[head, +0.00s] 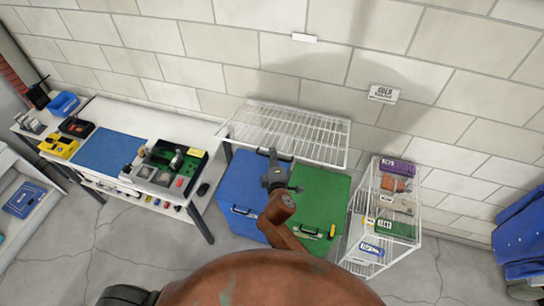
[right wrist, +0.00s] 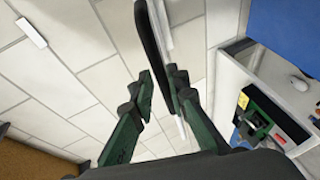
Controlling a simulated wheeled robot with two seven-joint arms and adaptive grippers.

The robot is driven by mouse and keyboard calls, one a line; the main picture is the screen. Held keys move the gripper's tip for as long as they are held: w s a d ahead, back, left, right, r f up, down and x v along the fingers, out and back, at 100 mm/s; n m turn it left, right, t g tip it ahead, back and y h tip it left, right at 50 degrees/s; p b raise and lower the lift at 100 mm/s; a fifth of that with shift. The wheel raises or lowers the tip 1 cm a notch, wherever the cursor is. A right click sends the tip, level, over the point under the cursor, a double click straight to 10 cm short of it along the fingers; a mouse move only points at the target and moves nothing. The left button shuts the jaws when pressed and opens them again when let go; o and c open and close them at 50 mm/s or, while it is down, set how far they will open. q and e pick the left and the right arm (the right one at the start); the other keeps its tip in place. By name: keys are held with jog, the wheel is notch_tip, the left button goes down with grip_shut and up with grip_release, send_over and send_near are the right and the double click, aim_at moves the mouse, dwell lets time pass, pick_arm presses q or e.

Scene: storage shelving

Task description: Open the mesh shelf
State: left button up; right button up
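The mesh shelf (head: 290,132) is a white wire rack against the block wall, above a blue box and a green box. My right gripper (head: 272,156) is at the middle of its front edge, with the arm reaching up from below. In the right wrist view, the two green fingers of that gripper (right wrist: 159,74) stand apart. A thin dark and white edge runs up between or just beside them; I cannot tell whether it is the shelf or whether they touch it. My left gripper is not in view.
A workbench with a blue mat (head: 108,151) and tools stands left of the shelf. A white wire rack (head: 349,232) with packages stands at the right. The blue box (head: 247,188) and green box (head: 322,196) sit under the shelf.

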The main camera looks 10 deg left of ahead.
jog(key=shift+o, duration=1.3)
jog(key=shift+r, duration=0.1)
jog(key=v, duration=1.2)
